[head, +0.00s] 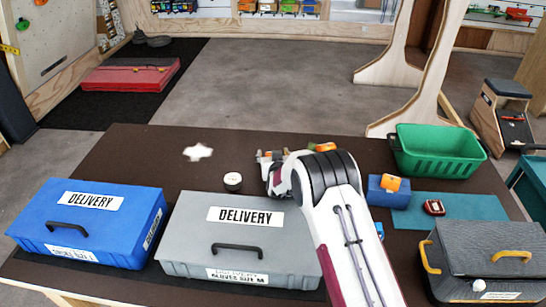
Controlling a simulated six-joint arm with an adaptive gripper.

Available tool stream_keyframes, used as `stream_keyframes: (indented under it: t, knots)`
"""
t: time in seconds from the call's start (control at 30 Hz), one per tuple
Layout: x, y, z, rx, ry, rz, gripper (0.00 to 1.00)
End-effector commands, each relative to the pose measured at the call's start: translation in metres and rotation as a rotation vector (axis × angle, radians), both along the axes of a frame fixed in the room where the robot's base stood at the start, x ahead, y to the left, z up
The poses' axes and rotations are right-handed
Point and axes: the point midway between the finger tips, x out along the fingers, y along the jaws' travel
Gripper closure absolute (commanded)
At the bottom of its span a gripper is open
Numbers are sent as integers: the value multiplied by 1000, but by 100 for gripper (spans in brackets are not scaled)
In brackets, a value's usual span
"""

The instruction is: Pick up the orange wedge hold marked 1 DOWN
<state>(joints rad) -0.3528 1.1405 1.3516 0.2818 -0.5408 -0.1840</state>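Two orange pieces could be the wedge hold, and I cannot read a 1 DOWN mark on either. One orange piece (391,183) sits on a blue block (388,196) right of my arm. Another orange piece (323,146) shows just behind my arm, partly hidden by it.
A blue case (88,195) and a grey case (240,214), both labelled DELIVERY, stand at the front left. A green basket (440,168) stands back right. A dark red device (433,208) lies on a teal mat (480,206). A dark toolbox (470,255) stands front right. A white jar (233,181) and white piece (198,152) stand left.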

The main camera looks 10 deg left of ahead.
Motion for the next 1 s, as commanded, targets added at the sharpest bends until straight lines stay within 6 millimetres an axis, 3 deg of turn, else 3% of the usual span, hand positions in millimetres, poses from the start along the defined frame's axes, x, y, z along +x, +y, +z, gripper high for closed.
stream_keyframes:
  t: [0.3,0.47,1.0]
  knots:
    - [0,0,0,0,0,0,43]
    - [0,0,0,0,0,0,85]
    - [0,0,7,0,-1,0,85]
